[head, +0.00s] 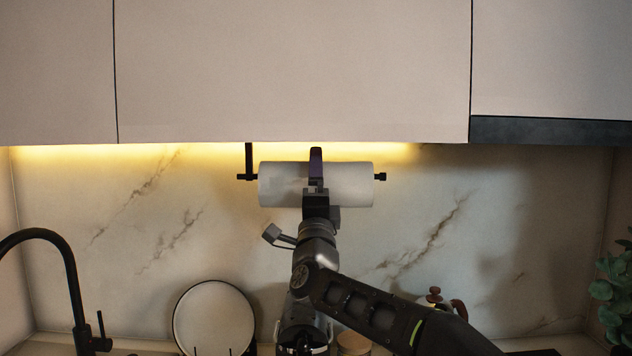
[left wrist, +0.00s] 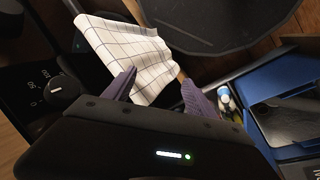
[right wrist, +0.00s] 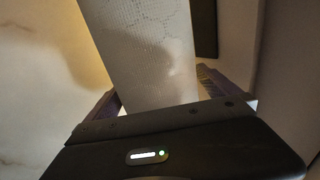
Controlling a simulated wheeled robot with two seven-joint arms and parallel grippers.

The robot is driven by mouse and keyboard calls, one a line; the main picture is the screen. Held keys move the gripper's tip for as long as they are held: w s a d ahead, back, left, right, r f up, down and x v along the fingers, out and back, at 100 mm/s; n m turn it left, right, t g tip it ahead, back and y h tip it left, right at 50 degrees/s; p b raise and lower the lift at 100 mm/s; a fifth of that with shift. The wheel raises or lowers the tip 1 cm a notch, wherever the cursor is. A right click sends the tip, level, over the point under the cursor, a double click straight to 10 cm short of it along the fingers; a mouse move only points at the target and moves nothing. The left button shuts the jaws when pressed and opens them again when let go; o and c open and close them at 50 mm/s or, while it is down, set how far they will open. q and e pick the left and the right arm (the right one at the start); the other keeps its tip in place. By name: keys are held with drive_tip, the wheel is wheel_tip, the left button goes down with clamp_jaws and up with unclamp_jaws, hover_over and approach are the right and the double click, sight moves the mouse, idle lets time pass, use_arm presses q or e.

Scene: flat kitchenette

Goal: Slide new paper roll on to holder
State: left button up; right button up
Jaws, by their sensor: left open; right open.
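The white paper roll (head: 345,185) lies level on the black holder (head: 249,160) under the wall cabinet. The holder's rod shows past both ends of the roll, with its end (head: 380,177) at the right. My right gripper (head: 316,170) is at the roll's middle. In the right wrist view the roll (right wrist: 150,55) stands between the two fingers of my right gripper (right wrist: 155,88), which are apart. I cannot tell whether they touch it. My left gripper (left wrist: 158,80) is open and empty; it is outside the head view.
A black faucet (head: 65,260) stands at the left. A round plate (head: 214,318) and a pot with a wooden lid knob (head: 434,297) stand on the counter below. A plant (head: 615,285) is at the right. A checkered cloth (left wrist: 130,50) hangs before my left gripper.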

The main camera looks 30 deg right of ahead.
drive_tip(key=shift+s+a+f+b, duration=0.15)
drive_tip(key=shift+s+f+b, duration=0.15)
drive_tip(key=shift+f+b, duration=0.05)
drive_tip(key=b+v, duration=0.3)
drive_tip(key=v, duration=0.3)
drive_tip(key=shift+s+a, duration=0.2)
drive_tip(key=shift+s, duration=0.15)
drive_tip(key=shift+f, duration=0.15)
